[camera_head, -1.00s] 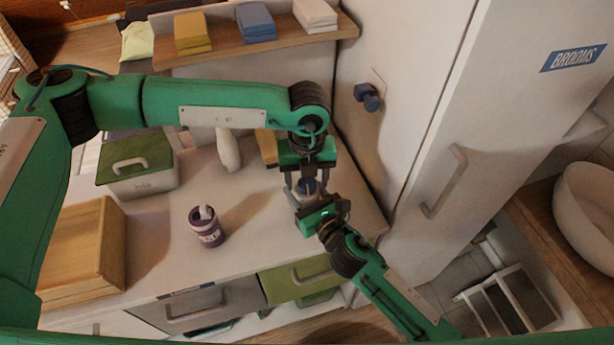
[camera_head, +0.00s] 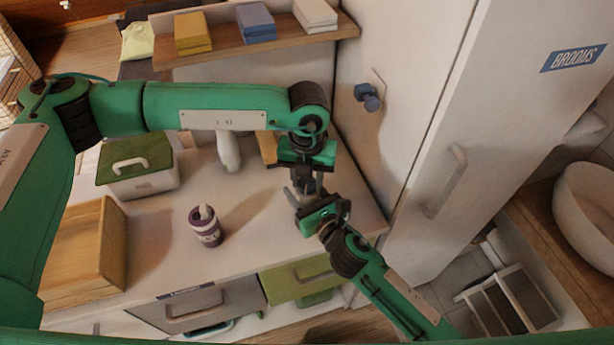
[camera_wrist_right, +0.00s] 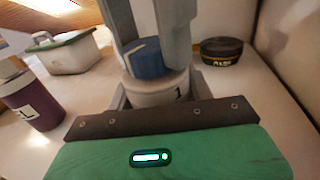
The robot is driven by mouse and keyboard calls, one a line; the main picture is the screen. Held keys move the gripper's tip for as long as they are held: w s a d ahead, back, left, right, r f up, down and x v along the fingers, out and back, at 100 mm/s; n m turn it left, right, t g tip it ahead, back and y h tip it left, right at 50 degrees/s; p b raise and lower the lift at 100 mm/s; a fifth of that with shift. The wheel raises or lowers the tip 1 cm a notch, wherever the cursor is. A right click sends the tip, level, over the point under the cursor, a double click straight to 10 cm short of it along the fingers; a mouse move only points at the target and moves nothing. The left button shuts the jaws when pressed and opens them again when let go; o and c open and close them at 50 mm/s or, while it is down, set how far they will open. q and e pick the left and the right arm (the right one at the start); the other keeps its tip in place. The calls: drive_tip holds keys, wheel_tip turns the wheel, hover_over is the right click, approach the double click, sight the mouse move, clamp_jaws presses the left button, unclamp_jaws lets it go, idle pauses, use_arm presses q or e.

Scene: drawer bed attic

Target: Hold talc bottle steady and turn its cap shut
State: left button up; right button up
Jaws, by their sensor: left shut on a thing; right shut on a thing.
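The talc bottle stands on the white counter (camera_head: 262,225), between my two grippers. In the right wrist view its pale body (camera_wrist_right: 158,92) bears a dark "1", and its blue cap (camera_wrist_right: 148,62) sits on top. My right gripper (camera_head: 304,197) is shut on the body from the front. My left gripper (camera_head: 307,183) points down from above, shut on the cap with a finger on either side. In the head view the fingers hide most of the bottle. The cap's thread is out of sight.
A white bottle (camera_head: 228,152) is behind. A dark round tin (camera_wrist_right: 222,50) lies near the bottle. The tall cabinet (camera_head: 420,130) bounds the right side.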

sight(307, 183)
use_arm(q)
drive_tip(key=shift+m, duration=1.3)
drive_tip(key=o, duration=1)
drive_tip(key=shift+r, duration=0.1)
wheel_tip(307, 183, up, 12)
